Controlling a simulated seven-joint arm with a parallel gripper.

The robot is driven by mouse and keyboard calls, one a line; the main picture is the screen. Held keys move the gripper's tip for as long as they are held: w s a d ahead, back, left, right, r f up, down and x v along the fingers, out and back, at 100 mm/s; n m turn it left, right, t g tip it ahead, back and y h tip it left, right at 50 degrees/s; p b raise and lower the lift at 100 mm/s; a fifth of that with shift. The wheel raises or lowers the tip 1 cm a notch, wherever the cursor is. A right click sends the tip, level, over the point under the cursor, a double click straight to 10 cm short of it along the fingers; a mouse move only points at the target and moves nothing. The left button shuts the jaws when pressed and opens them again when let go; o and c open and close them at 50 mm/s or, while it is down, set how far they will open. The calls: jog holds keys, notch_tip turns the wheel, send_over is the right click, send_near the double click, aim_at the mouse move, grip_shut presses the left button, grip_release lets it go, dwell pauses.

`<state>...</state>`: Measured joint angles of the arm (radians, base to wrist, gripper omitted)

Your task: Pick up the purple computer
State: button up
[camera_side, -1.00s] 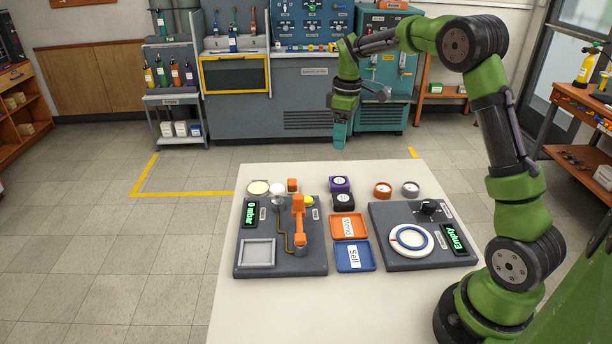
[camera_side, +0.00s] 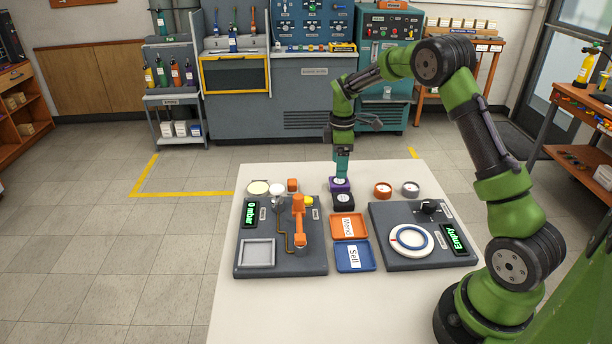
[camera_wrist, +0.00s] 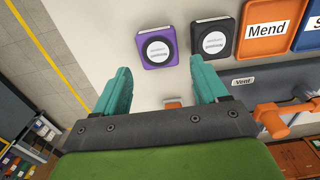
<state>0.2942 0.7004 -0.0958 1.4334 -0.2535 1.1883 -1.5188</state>
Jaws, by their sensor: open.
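The purple computer (camera_side: 340,185) is a small box with a round white label, lying on the white table behind the black one. It also shows in the wrist view (camera_wrist: 157,47), just beyond my fingertips and near the middle. My gripper (camera_side: 341,176) points down close above the purple computer in the side view. In the wrist view my gripper's two teal fingers (camera_wrist: 158,76) are spread apart with nothing between them. In that view the computer lies ahead of the fingers. Whether a finger touches it cannot be told.
A black computer (camera_wrist: 214,38) sits close beside the purple one. An orange Mend tray (camera_side: 349,227) and a blue Sell tray (camera_side: 371,265) lie nearer the front. Grey test panels stand left (camera_side: 310,262) and right (camera_side: 385,259).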

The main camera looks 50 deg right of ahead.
aim_at(339, 181)
jog(key=f, duration=0.5)
jog(key=shift+d+f, duration=0.2)
jog(key=shift+f, duration=0.1)
jog(key=c, duration=0.9)
jog(key=shift+r, duration=0.15)
